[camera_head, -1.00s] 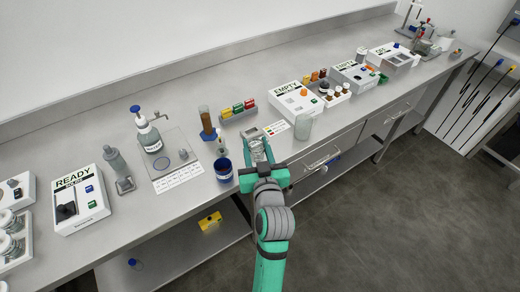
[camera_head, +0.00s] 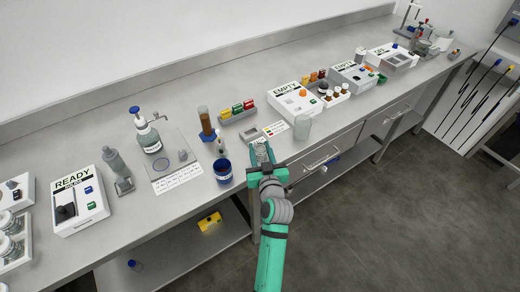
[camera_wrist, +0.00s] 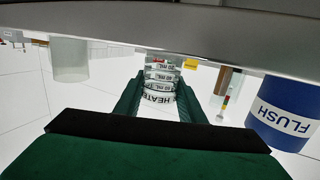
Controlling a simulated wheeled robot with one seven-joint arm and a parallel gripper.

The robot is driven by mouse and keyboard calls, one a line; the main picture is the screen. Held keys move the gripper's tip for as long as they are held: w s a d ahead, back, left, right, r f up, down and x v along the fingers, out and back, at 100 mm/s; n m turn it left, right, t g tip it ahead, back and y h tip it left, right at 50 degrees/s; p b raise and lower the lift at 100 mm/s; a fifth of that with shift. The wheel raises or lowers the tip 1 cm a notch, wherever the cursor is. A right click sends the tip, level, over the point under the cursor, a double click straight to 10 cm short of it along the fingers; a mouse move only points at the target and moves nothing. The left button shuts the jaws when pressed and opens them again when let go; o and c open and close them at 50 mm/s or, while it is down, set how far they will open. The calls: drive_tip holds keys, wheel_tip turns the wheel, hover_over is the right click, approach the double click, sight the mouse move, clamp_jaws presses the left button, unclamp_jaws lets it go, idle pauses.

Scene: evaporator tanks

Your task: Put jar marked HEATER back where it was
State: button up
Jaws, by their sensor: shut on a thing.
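The jar marked HEATER (camera_wrist: 158,97) is a clear jar with white label bands. It sits between the two green fingers of my gripper (camera_wrist: 158,108) in the wrist view, and the fingers are shut on it. In the head view my gripper (camera_head: 262,158) is at the front edge of the bench, between the blue FLUSH cup and a clear glass vessel. The jar is small and pale there, partly hidden by the fingers. The place it came from cannot be told from these frames.
The blue FLUSH cup (camera_head: 223,171) stands left of my gripper, also seen in the wrist view (camera_wrist: 285,112). A clear glass vessel (camera_head: 302,126) stands right. Behind are a small scale-like device (camera_head: 249,135) and a coloured rack (camera_head: 238,112). A READY box (camera_head: 78,200) is far left.

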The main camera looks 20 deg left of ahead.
drive_tip(key=shift+d+f, duration=0.1)
drive_tip(key=o, duration=1.3)
